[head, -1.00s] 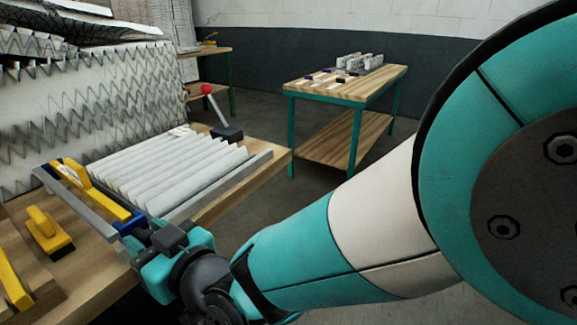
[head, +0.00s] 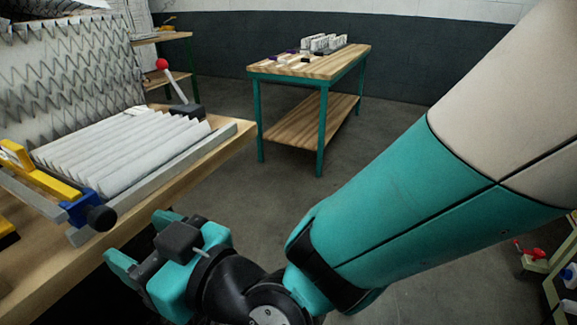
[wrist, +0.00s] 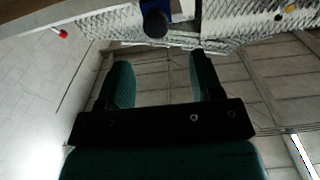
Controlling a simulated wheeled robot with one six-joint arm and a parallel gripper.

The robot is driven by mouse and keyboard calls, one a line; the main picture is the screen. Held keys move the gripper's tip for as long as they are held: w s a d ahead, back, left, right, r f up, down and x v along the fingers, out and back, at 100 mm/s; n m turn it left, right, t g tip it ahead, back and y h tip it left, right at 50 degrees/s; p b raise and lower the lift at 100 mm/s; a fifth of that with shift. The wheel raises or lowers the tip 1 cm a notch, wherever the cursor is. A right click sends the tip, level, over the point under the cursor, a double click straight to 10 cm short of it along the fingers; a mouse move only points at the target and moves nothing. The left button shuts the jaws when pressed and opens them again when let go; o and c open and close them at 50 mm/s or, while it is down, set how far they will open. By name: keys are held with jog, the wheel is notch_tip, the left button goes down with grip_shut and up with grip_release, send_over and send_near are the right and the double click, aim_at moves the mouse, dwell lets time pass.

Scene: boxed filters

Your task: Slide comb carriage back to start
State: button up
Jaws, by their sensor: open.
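The comb carriage is a yellow bar (head: 45,181) with a blue end block (head: 80,208) and a black round knob (head: 101,218). It lies across the grey rails at the near left end of the white pleated filter (head: 125,150). My gripper (head: 140,240) is open and empty, to the right of the knob and apart from it, off the bench's front edge. In the wrist view my gripper (wrist: 160,68) has its two fingers spread, with the knob (wrist: 155,23) beyond the tips and roughly between them.
A grey rail (head: 160,183) runs along the bench's front side. A lever with a red ball (head: 162,64) stands at the bed's far end. A second table (head: 310,65) with small parts stands behind. Open floor (head: 215,160) lies between the benches. A shelf (head: 560,285) is at the lower right.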

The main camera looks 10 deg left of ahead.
jog(key=s+d+b, duration=0.1)
jog(key=d+b, duration=0.3)
jog(key=d, duration=0.4)
jog(key=shift+s, duration=0.3)
jog(key=w+d+f+m+g+h, duration=0.15)
jog(key=d+m+h, duration=0.4)
jog(key=d, duration=0.95)
jog(key=w+d+f+m+g+h, duration=0.1)
jog(key=d+f+m+g+h, duration=0.15)
jog(key=d+h, duration=0.9)
jog(key=d+r+y+p, duration=0.3)
jog(key=r+p, duration=1.3)
jog(key=p, duration=0.1)
jog(key=shift+d+r+m+t+y, duration=0.15)
jog(key=shift+r+m+t+y, duration=0.15)
jog(key=shift+r+m, duration=0.1)
